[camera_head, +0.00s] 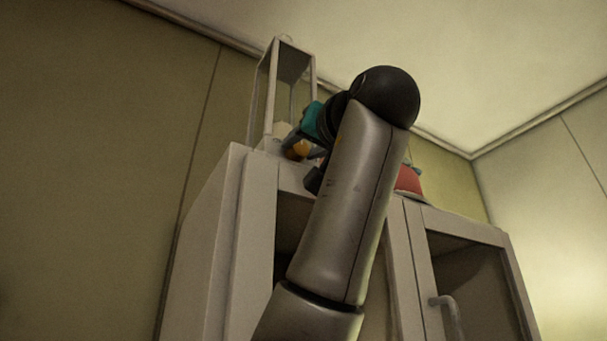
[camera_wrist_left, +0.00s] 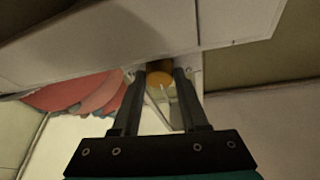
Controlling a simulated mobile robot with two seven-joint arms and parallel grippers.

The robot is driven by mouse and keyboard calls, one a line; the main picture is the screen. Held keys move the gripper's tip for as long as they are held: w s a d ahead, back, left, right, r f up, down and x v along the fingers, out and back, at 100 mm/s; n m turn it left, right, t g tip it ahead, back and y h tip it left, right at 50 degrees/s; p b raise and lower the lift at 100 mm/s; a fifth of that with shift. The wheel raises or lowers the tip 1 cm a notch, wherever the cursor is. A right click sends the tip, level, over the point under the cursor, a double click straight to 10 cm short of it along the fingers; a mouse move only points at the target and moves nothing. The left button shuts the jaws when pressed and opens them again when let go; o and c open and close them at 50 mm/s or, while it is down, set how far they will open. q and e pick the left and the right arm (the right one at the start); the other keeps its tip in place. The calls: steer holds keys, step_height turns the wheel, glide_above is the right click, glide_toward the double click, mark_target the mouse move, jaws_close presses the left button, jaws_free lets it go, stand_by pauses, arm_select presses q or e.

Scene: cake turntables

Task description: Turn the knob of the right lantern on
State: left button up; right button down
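A tall pale lantern (camera_head: 285,85) with an open frame stands on top of the cabinet, left of centre in the head view. An orange knob (camera_head: 298,150) sits low on it and also shows in the left wrist view (camera_wrist_left: 160,73). My left gripper (camera_head: 308,165) is at the knob, partly hidden by my own arm. In the wrist view its two dark fingers (camera_wrist_left: 160,85) stand apart on either side of the knob; whether they touch it is unclear. No second lantern is visible. My right gripper is not in view.
A pale cabinet (camera_head: 215,250) carries the lantern. A glass-fronted door with a curved handle (camera_head: 447,308) is at the right. A red object (camera_head: 408,181) sits on top, right of my arm; red and pink surfaces (camera_wrist_left: 85,95) show in the wrist view.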

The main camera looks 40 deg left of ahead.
arm_select(q)
jaws_close()
steer(key=m+t+h, duration=0.1)
steer(key=m, duration=0.2)
steer(key=shift+s+b, duration=0.1)
steer(key=shift+b, duration=0.3)
steer(key=shift+r+m+t+h, duration=0.1)
steer(key=shift+m+t+h, duration=0.5)
steer(key=shift+m, duration=0.9)
steer(key=o, duration=0.5)
jaws_free()
steer(key=shift+o, duration=0.2)
steer(key=shift+n, duration=0.4)
